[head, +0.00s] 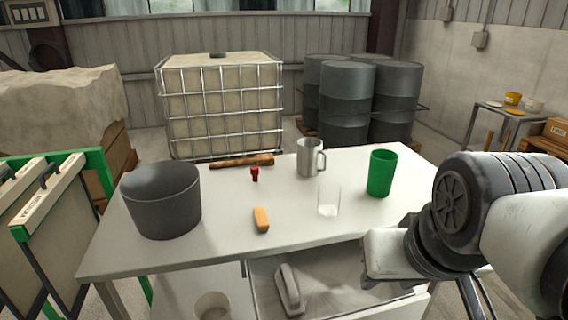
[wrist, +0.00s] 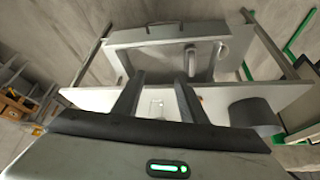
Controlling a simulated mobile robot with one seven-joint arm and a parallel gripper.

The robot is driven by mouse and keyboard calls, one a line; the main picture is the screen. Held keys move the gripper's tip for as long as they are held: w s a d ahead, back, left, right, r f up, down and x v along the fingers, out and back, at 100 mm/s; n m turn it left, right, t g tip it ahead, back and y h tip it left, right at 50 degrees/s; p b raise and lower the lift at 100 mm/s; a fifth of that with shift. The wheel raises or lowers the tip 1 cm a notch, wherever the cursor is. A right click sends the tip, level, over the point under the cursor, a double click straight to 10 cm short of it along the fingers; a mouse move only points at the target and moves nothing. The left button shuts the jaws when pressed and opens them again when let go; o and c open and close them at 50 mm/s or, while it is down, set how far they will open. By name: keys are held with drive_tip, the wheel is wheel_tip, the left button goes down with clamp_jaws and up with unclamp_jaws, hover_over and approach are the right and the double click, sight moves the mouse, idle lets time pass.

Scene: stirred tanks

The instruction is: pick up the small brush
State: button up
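Several small things lie on the white table (head: 225,243), and I cannot tell for sure which is the small brush. A small orange-tan block-like thing (head: 261,219) lies near the front middle. A long brown wooden-handled thing (head: 241,161) lies along the back edge. A grey elongated thing with a raised grip (head: 290,289) lies in the open drawer (head: 345,290) below the tabletop; it also shows in the wrist view (wrist: 219,52). My gripper (wrist: 159,80) is open, with nothing seen between its fingers. In the head view its fingertips do not show.
A dark grey pot (head: 162,202) stands at the left of the table. A small red thing (head: 255,174), a metal mug (head: 309,158), a clear glass (head: 329,203) and a green cup (head: 381,173) stand on it too. A light cup (head: 212,306) is below.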

drive_tip(key=shift+o, duration=0.5)
drive_tip(key=shift+o, duration=1)
drive_tip(key=shift+w+r, duration=0.1)
drive_tip(key=shift+w, duration=0.05)
drive_tip(key=w+a+r+n, duration=0.1)
drive_tip(key=w+a+r, duration=0.1)
drive_tip(key=w, duration=0.4)
drive_tip(key=w+a+r, duration=0.2)
drive_tip(key=w+a, duration=0.1)
drive_tip(key=w, duration=0.3)
drive_tip(key=n+g+y+b, duration=0.1)
drive_tip(key=n+b, duration=0.1)
hover_over(261, 215)
drive_tip(key=s, duration=0.3)
drive_tip(key=f, duration=1.7)
drive_tip(key=shift+s+d+f, duration=0.15)
drive_tip(key=shift+d+f, duration=0.15)
drive_tip(key=shift+f, duration=0.1)
drive_tip(key=shift+b+x, duration=0.6)
drive_tip(key=shift+x, duration=2.5)
drive_tip(key=shift+r, duration=0.15)
drive_tip(key=c, duration=1.2)
drive_tip(key=shift+o, duration=0.2)
